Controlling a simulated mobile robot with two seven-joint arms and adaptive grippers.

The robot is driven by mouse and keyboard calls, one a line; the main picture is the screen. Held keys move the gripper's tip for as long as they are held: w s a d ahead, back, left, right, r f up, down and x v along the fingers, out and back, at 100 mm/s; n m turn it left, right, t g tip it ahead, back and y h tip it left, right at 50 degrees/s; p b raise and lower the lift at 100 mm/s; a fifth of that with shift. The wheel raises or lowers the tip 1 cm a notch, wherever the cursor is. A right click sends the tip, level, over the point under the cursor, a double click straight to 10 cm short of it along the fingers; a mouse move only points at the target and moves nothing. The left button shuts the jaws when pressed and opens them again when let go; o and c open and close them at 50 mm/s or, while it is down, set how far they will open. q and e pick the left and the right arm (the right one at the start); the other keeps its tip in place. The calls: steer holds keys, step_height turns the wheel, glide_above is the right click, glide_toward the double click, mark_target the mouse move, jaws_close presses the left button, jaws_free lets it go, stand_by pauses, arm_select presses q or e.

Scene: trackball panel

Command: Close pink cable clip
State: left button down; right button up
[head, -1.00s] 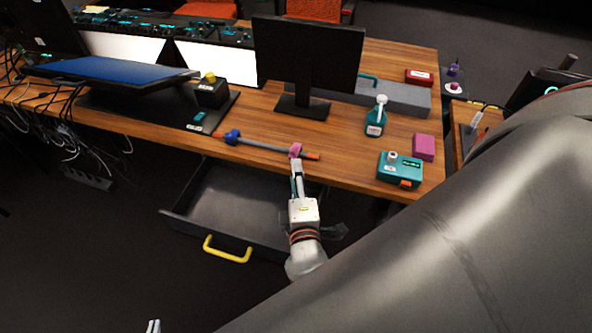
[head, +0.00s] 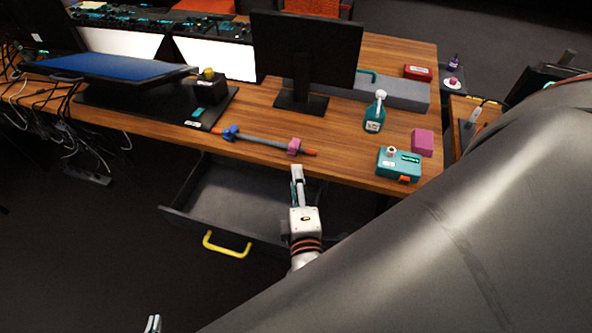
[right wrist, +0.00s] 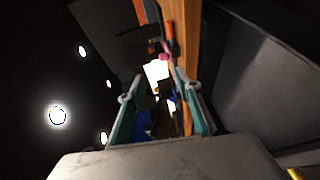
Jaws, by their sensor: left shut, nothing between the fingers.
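The pink cable clip (head: 294,146) sits around the right part of a grey cable (head: 263,140) near the desk's front edge. It looks compact, but I cannot tell for sure whether it is latched. A blue clip (head: 231,133) sits on the cable's left part. My right gripper (head: 297,172) is just in front of and below the pink clip, apart from it. In the right wrist view its fingers (right wrist: 157,92) stand apart with nothing held, and the pink clip (right wrist: 165,57) shows beyond them. My left gripper (head: 153,323) is shut and empty at the bottom edge, far from the desk.
An open drawer (head: 185,208) with a yellow handle (head: 227,246) lies below the desk front. A teal box (head: 399,163), pink block (head: 423,142) and teal bottle (head: 375,112) stand right of the cable. A monitor (head: 305,50) stands behind it.

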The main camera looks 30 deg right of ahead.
steer(key=v, duration=0.9)
steer(key=shift+s, duration=0.1)
